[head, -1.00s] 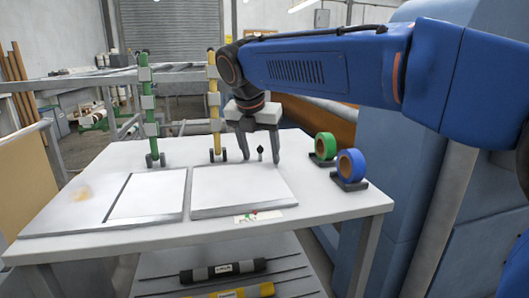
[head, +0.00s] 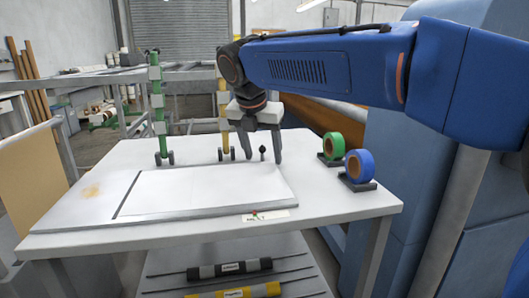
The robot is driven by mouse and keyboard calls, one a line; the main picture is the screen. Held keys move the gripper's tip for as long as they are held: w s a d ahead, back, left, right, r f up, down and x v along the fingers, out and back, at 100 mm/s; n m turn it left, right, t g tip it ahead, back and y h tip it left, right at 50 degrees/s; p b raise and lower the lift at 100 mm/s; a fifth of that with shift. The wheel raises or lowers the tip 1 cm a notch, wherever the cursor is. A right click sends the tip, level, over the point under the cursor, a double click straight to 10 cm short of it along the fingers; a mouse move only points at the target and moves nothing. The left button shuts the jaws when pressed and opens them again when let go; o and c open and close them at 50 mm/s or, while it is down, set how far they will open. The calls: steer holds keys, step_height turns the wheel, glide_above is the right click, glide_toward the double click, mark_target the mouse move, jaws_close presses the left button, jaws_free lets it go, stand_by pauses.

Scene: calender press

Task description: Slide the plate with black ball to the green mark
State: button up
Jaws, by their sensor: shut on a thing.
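The white plate with the black ball (head: 225,188) lies flat on the table at the middle, its left side against the grey-framed panel (head: 75,217). The black ball (head: 263,149) stands upright on a short stem near the plate's back right. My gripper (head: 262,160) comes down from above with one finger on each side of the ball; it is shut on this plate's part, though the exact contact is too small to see. A small label (head: 268,216) with tiny red and green marks lies at the table's front edge, just in front of the plate.
Green (head: 333,145) and blue (head: 360,165) tape rolls stand on the table's right. A green post (head: 158,110) and a yellow post (head: 225,105) stand at the back. Bare table (head: 330,205) is free at the front right. Rollers lie on a shelf below.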

steer(key=shift+s+f, duration=0.25)
steer(key=shift+s, duration=0.05)
steer(key=o, duration=1.5)
steer(key=shift+c, duration=0.2)
steer(key=shift+r, duration=0.1)
